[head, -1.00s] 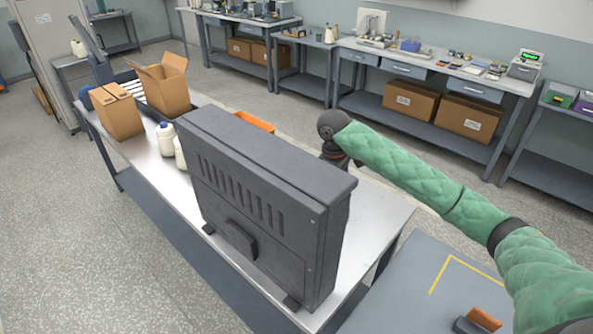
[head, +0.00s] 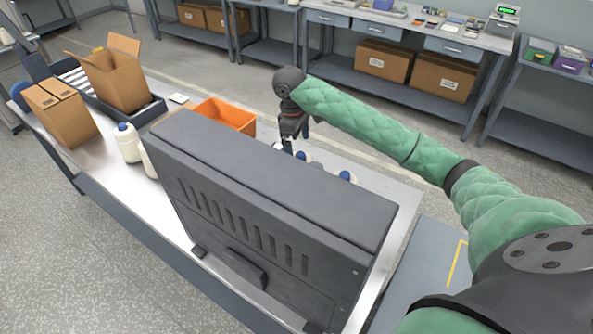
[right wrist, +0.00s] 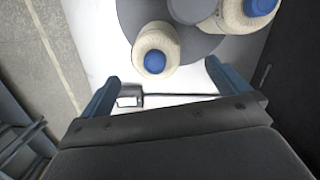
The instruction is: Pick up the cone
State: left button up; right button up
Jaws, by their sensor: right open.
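Cream cones with blue tops stand behind the dark grey panel. In the head view, the blue tops of one cone (head: 303,156) and another cone (head: 347,177) show over its edge; their lower parts are hidden. My right gripper (head: 289,145) points down beside them, partly hidden by the panel. In the right wrist view, its two blue fingers (right wrist: 163,86) are spread with no cone between them. One cone (right wrist: 143,58) stands just beyond the fingertips on a grey round plate (right wrist: 200,45), and another cone (right wrist: 236,20) is farther right. My left gripper is out of view.
The tall dark panel (head: 270,190) stands on the metal table in front of the cones. A small metal block with a thin rod (right wrist: 130,96) lies between the fingers in the wrist view.

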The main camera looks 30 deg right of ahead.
aim_at(300, 153)
notch_tip(300, 153, down, 2)
jog(key=shift+w+d+f, duration=0.1)
jog(key=shift+d+f+p, duration=0.1)
jog(key=shift+f+p, duration=0.15)
jog(key=shift+p, duration=0.35)
jog(key=f+p, duration=0.2)
jog(key=f, duration=0.1)
jog(key=shift+d+f+p, duration=0.3)
jog(key=shift+d+p, duration=0.05)
jog(key=shift+p, duration=0.05)
jog(key=shift+f, duration=0.55)
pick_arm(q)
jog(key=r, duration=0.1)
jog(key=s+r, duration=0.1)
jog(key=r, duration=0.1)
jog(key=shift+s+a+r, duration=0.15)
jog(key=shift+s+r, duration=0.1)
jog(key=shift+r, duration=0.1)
pick_arm(e)
jog(key=c, duration=1.6)
